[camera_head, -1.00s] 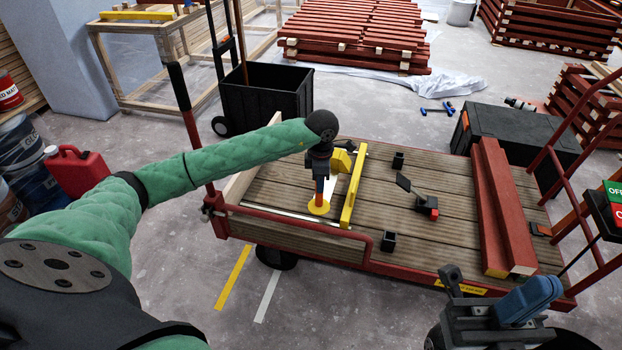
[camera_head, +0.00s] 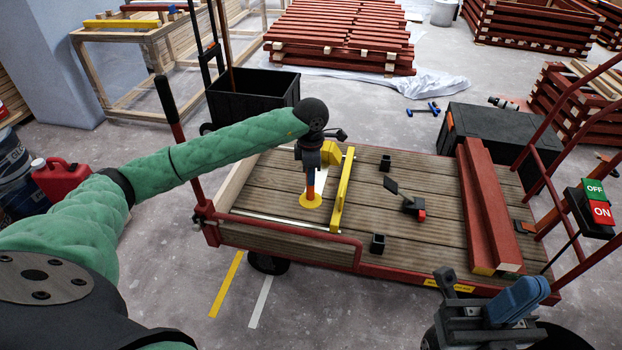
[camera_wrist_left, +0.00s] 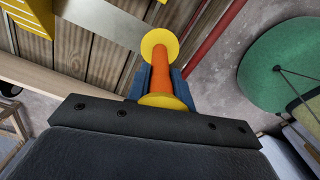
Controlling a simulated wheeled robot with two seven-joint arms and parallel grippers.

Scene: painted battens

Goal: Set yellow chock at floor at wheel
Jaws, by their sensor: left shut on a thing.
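My left gripper (camera_head: 311,180) points down over the left part of the cart deck. Its blue fingers (camera_wrist_left: 158,82) are shut on an orange handle with a yellow round disc at each end (camera_wrist_left: 161,72). The lower disc (camera_head: 310,201) is at the deck boards; I cannot tell whether it touches. A ridged yellow block, apparently the yellow chock (camera_wrist_left: 28,16), lies apart from the fingers; in the head view a yellow block (camera_head: 328,154) shows partly behind my wrist. A dark wheel (camera_head: 268,264) stands under the cart's left front. My right gripper (camera_head: 512,305) is low at right, its opening unclear.
A yellow bar (camera_head: 343,190) lies on the wooden deck (camera_head: 275,185), with black blocks and a red-ended tool (camera_head: 413,205) beyond it. Red battens (camera_head: 487,205) lie at the right. A yellow line (camera_head: 226,285) and white line (camera_head: 260,302) mark clear floor by the wheel.

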